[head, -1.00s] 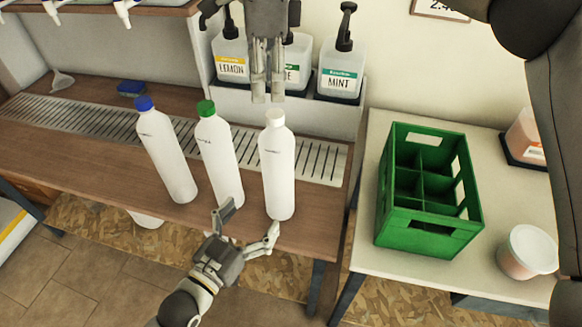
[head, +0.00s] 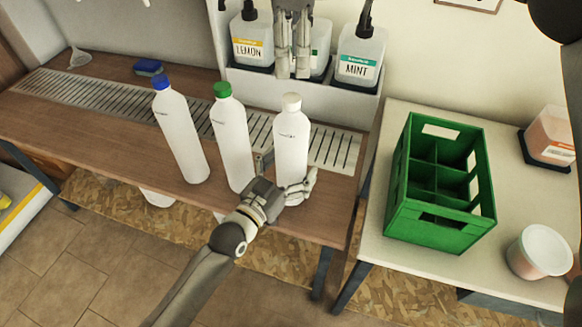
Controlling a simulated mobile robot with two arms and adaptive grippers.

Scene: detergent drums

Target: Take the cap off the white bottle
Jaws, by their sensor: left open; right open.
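Three white bottles stand on the wooden bench in the head view. The right one is the bottle with the white cap (head: 291,102), and its white body (head: 291,140) is upright with the cap on. My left gripper (head: 288,175) is open at the lower part of this bottle, with one finger on each side; I cannot tell whether they touch it. My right gripper (head: 293,75) is open and empty, pointing down above and behind the white cap, apart from it.
A blue-capped bottle (head: 181,135) and a green-capped bottle (head: 231,140) stand to the left, the green one close to my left gripper. Pump containers (head: 360,55) stand on a ledge behind. A green crate (head: 440,235) and a lidded tub (head: 541,252) are on the right table.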

